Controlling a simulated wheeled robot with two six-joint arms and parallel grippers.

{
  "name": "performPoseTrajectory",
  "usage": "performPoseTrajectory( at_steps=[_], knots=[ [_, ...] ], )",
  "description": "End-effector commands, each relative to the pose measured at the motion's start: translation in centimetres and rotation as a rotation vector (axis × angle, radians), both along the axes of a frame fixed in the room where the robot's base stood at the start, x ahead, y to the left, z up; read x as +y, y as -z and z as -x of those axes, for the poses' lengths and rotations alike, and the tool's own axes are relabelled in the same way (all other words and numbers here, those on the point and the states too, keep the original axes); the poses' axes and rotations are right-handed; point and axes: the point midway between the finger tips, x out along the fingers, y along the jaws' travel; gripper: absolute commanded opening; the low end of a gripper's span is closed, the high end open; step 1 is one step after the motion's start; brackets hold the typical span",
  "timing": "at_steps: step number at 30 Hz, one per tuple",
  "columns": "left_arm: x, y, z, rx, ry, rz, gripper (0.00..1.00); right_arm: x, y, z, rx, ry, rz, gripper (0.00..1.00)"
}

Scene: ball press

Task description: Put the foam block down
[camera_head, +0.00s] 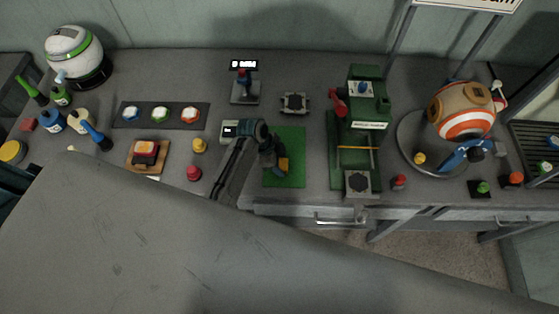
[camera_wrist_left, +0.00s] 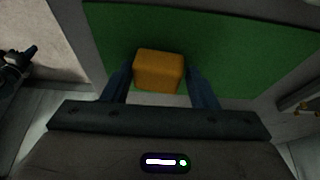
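The foam block (camera_head: 283,166) is a small orange-yellow block at the green mat (camera_head: 295,143) in the head view. In the left wrist view the foam block (camera_wrist_left: 158,70) sits between the two dark blue fingers of my left gripper (camera_wrist_left: 159,80), with the green mat (camera_wrist_left: 235,45) behind it. The fingers meet its sides, so the gripper looks shut on it. I cannot tell whether its underside touches the mat. In the head view my left gripper (camera_head: 276,158) is over the mat's near part. My right gripper does not show in the head view.
A green press (camera_head: 366,115) stands right of the mat. A small grey block (camera_head: 295,103) lies behind it. A yellow knob (camera_head: 199,146) and a red knob (camera_head: 194,173) stand left. An orange-white ball (camera_head: 465,110) sits far right. A drawer front (camera_head: 340,218) lies below the table edge.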

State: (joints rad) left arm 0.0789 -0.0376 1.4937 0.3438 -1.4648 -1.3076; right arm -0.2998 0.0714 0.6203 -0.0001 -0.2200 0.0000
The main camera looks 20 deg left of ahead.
Motion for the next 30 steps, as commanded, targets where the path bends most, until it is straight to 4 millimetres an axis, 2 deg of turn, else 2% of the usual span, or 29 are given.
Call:
performPoseTrajectory(
  at_steps=[9, 14, 17, 24, 30],
  knots=[
    [0.0, -0.1, 0.0, 0.000, 0.000, 0.000, 0.66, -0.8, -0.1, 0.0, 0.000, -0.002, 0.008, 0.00],
    [0.3, -0.8, 0.0, -0.001, 0.001, -0.001, 0.66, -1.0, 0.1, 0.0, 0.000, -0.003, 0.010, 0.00],
    [0.9, -2.1, 0.1, -0.004, 0.000, -0.001, 0.66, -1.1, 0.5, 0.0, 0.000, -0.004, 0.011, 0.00],
    [2.8, -6.8, 0.7, -0.006, 0.000, -0.003, 0.66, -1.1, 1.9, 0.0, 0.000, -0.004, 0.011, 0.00],
    [4.0, -10.0, 1.1, -0.003, 0.001, -0.002, 0.66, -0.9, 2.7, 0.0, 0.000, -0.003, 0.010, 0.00]
  ],
)
